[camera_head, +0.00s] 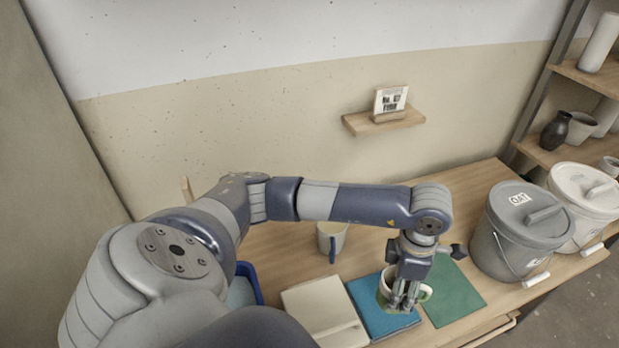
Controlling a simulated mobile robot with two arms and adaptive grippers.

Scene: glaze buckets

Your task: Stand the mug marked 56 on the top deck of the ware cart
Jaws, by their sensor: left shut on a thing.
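My left gripper (404,302) reaches down over the wooden table and is shut on a pale mug (384,294) with a dark green inside. The mug is upright, over the blue square mat, with its handle to the right. Whether it touches the mat I cannot tell. No number can be read on it. Another cream mug (331,240) with a blue handle stands further back on the table, behind my forearm. My right gripper is not in view. I cannot make out a ware cart in this view.
The blue mat (366,292) lies between a cream box-like item (312,298) and a green mat (458,295). A grey lidded bucket (500,245) marked OAT and a white bucket (590,225) stand at the right. A blue tray (250,277) is partly hidden by my arm. Shelves with pots (556,130) rise behind.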

